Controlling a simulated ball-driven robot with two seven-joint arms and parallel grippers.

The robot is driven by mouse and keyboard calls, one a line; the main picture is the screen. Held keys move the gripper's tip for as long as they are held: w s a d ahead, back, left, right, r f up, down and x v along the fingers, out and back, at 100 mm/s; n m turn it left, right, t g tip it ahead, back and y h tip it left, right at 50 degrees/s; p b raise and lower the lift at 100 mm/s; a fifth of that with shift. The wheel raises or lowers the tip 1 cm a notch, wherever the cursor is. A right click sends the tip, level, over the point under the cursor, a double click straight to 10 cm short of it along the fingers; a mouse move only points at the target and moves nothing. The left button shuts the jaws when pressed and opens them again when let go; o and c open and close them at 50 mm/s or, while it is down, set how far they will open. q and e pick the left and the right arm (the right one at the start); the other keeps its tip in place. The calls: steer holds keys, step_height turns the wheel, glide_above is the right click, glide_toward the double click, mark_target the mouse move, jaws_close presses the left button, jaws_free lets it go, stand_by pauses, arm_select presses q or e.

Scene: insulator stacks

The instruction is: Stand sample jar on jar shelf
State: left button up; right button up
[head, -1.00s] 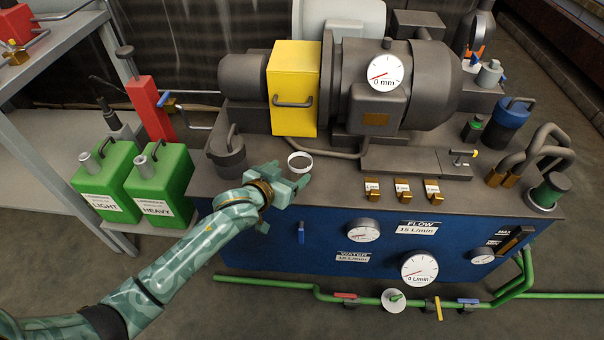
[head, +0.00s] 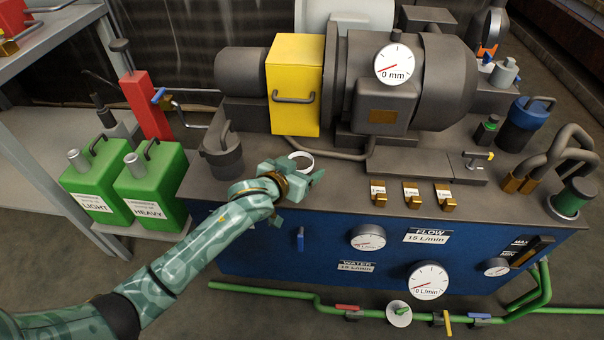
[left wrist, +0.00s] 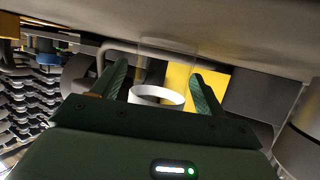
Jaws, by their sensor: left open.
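The sample jar (head: 301,158) stands on the dark top of the pump bench, in front of the yellow box. In the head view I see mainly its white ring. In the left wrist view the jar (left wrist: 157,96) shows as a clear body with a white ring, between my two fingers. My left gripper (head: 299,184) is open, close in front of the jar, and partly hides it. It also shows in the left wrist view (left wrist: 158,82). I cannot tell whether a finger touches the jar. No shelf is marked as the jar shelf; a grey shelf unit (head: 55,50) stands at the left.
The yellow box (head: 293,75) and the grey motor stand behind the jar. A dark cup (head: 220,155) is left of it, with green canisters (head: 150,185) farther left. Small brass blocks (head: 411,192) line the front edge at the right. A hose runs behind the jar.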

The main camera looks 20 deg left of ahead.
arm_select(q)
steer(key=shift+w, duration=0.1)
steer(key=shift+c, duration=0.3)
steer(key=c, duration=1)
steer(key=shift+r, duration=0.15)
